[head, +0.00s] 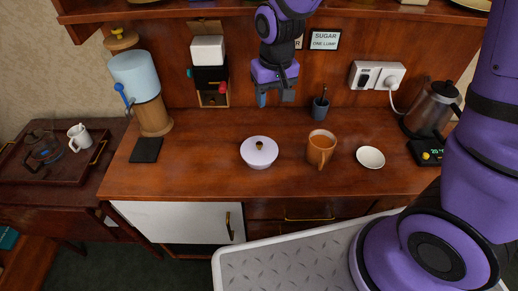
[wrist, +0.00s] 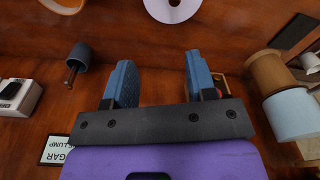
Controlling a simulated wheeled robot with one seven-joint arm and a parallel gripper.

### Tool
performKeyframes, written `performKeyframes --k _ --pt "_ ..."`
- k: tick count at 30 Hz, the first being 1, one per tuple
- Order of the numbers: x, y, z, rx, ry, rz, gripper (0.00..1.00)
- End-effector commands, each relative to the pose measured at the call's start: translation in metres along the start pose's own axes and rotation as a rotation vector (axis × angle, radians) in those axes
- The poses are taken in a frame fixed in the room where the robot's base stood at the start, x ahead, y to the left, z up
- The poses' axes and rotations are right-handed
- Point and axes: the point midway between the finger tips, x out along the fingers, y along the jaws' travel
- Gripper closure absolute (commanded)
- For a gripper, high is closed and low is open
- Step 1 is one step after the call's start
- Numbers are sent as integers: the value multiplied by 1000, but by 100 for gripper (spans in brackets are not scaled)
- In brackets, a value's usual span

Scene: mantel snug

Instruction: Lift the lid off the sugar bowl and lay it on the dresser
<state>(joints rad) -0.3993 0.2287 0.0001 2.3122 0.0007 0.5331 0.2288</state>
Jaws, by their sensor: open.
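The white sugar bowl (head: 257,164) stands on the dresser (head: 210,180) in the middle of the head view. In the wrist view part of the white lid (wrist: 168,14) shows at the top edge, cut off by the frame. My gripper (head: 275,99) is above the back of the dresser, behind and higher than the bowl. In the wrist view my gripper's two blue fingers (wrist: 160,66) are apart with nothing between them.
An orange mug (head: 320,148) and a small white dish (head: 371,158) stand right of the bowl. A grey cup with a pen (head: 320,110) is behind. A grinder (head: 154,117) and black mat (head: 146,150) are left; a kettle (head: 430,110) is right.

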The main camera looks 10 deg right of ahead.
Motion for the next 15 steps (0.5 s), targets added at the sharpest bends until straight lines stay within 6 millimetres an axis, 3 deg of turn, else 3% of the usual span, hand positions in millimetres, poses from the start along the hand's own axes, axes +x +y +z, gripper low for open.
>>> performKeyframes --k 1,6,15 --pt "17 -8 -2 -10 -21 4 49" --pt "52 -25 -4 -25 -54 12 49" --pt "84 -32 -4 -30 -69 16 49"
